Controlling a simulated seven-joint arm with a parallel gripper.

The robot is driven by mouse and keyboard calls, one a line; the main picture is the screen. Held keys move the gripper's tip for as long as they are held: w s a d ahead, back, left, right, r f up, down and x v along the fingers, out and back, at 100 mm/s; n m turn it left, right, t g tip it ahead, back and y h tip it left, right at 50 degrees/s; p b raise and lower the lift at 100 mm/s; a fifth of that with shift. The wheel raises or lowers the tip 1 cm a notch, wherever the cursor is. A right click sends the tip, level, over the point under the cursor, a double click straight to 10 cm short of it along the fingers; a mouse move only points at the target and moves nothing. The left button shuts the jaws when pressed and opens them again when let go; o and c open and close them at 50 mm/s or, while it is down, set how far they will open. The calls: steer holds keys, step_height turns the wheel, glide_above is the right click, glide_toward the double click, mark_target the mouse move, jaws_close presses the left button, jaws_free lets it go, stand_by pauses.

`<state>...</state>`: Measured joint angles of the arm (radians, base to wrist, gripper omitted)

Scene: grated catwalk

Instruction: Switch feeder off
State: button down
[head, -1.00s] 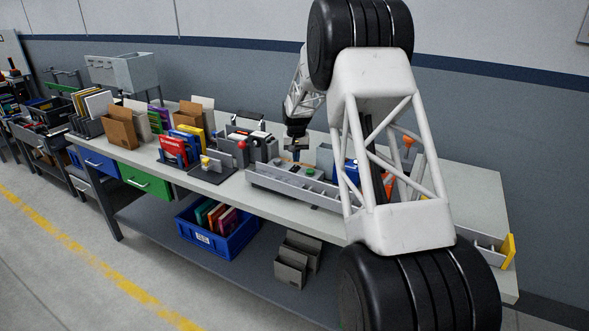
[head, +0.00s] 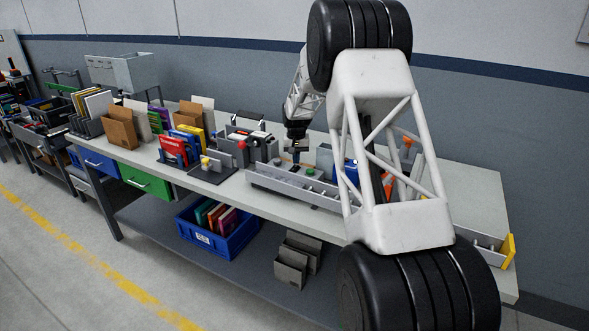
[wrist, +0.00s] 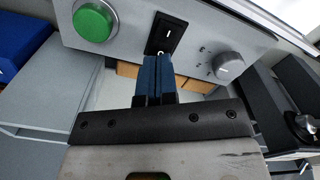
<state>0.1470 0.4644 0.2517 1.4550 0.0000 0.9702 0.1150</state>
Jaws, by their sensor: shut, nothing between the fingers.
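The feeder's grey panel (wrist: 200,18) fills the top of the wrist view. It carries a round green button (wrist: 93,20), a black rocker switch (wrist: 167,33) with a white mark, and a grey knob (wrist: 229,66). My gripper (wrist: 158,58) is shut and empty, its blue fingertips just below the rocker switch in the picture. I cannot tell whether they touch it. In the head view my gripper (head: 297,151) is over the long grey unit (head: 280,186) on the bench, near its green button (head: 310,172). The rocker switch cannot be made out there.
The bench (head: 470,190) holds books and brown holders to the left of the unit. A red-topped device (head: 241,146) stands close to the gripper's left. A blue object (head: 351,170) stands to the right, partly behind my arm. A blue crate (head: 218,238) sits on the lower shelf.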

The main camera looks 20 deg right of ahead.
steer(key=shift+f, duration=0.9)
stand_by(0.8)
steer(key=shift+r, duration=3.55)
